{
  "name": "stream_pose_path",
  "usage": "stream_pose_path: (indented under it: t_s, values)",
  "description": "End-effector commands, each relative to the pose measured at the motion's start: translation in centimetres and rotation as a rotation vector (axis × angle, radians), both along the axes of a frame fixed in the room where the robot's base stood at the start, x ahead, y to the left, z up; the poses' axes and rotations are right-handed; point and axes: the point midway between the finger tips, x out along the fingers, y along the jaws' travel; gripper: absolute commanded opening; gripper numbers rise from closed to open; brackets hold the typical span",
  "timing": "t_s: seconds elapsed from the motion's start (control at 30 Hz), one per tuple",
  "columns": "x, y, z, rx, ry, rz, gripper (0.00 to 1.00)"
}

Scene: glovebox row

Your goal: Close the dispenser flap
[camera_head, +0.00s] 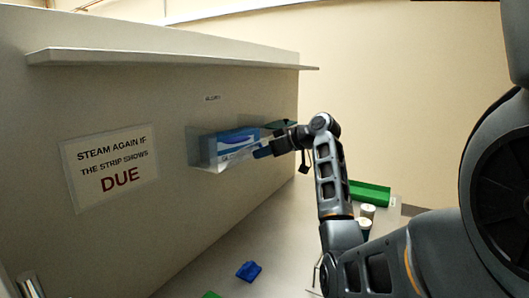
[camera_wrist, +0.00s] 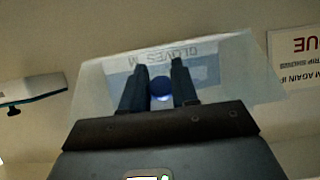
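The glove dispenser (camera_head: 194,150) is a clear, see-through holder on the wall, with a blue and white glove box (camera_head: 232,141) inside. In the wrist view its clear panel (camera_wrist: 95,95) lies across the picture, with upside-down "GLOVES M" lettering behind the fingers. I cannot tell the flap's edge or exact angle from the rest of the clear plastic. My gripper (camera_head: 268,151) is at the dispenser's right front. In the wrist view my gripper (camera_wrist: 159,75) has its two fingers apart. A round blue thing (camera_wrist: 161,88) shows between them; no firm grip on it is visible.
A small holder with a dark green top (camera_head: 284,124) is right of the dispenser. A "DUE" sign (camera_head: 110,167) hangs left. A shelf (camera_head: 160,60) juts out above. Below are a blue item (camera_head: 249,271), a green box (camera_head: 370,193) and white-topped containers (camera_head: 367,211).

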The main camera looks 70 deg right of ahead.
Motion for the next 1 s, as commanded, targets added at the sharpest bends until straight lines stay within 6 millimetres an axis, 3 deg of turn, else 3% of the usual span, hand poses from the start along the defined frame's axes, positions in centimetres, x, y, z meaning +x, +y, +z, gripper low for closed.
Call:
stream_pose_path:
  t_s: [0.03, 1.0]
  values:
    - [0.4, 0.3, 1.3, -0.014, -0.015, 0.010, 0.48]
    - [-3.6, 0.8, 5.4, -0.005, -0.005, 0.003, 0.48]
